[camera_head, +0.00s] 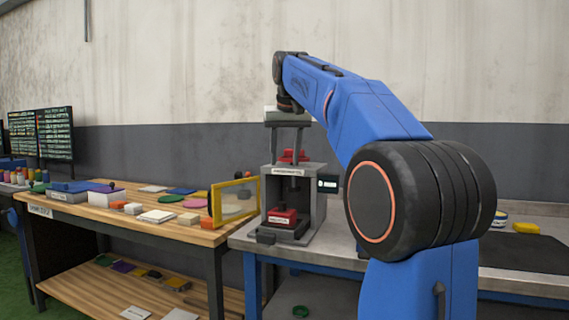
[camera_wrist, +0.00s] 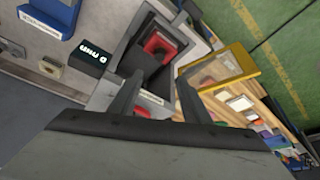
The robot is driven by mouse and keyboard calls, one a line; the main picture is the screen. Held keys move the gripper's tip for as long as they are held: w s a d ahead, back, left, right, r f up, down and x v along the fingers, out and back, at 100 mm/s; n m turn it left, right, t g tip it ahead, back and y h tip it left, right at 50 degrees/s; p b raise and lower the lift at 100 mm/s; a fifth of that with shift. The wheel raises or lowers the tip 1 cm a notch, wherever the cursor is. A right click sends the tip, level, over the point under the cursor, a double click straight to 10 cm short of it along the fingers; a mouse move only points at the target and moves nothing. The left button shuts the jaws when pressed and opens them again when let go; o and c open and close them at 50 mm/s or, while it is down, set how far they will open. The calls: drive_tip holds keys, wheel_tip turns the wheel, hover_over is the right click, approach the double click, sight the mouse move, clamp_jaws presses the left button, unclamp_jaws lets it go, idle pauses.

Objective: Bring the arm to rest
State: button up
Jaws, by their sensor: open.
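My gripper (camera_head: 288,136) hangs at the end of my blue arm in the head view, pointing down above the grey press-like machine (camera_head: 316,212). Its two fingers are apart with nothing held between them. In the wrist view my gripper (camera_wrist: 156,98) is also open, and the machine with its red block (camera_wrist: 160,46) lies beyond the fingers. In the head view a red block (camera_head: 283,216) sits in the machine's lower opening, and another red part (camera_head: 293,156) shows near its top, partly behind the fingers.
A yellow-framed clear panel (camera_head: 235,201) stands open at the machine's left. A wooden table (camera_head: 150,226) at the left carries several coloured pieces. A yellow block (camera_head: 526,228) and a dark mat (camera_head: 520,252) lie on the bench at the right.

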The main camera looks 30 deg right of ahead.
idle(0.8)
drive_tip(key=s+a+f+n, duration=0.1)
drive_tip(key=s+a+f, duration=0.4)
drive_tip(key=s+f, duration=0.6)
drive_tip(key=s+a+f+n+y, duration=0.1)
drive_tip(key=s+a+f, duration=0.4)
drive_tip(key=s+f, duration=0.6)
drive_tip(key=s+a+f+n, duration=0.2)
drive_tip(key=s+a+f, duration=0.4)
drive_tip(key=s+f, duration=0.5)
wheel_tip(320, 180, down, 8)
drive_tip(key=shift+s+r+t+y, duration=0.25)
drive_tip(key=shift+s+t+y, duration=0.05)
drive_tip(key=shift+y, duration=0.1)
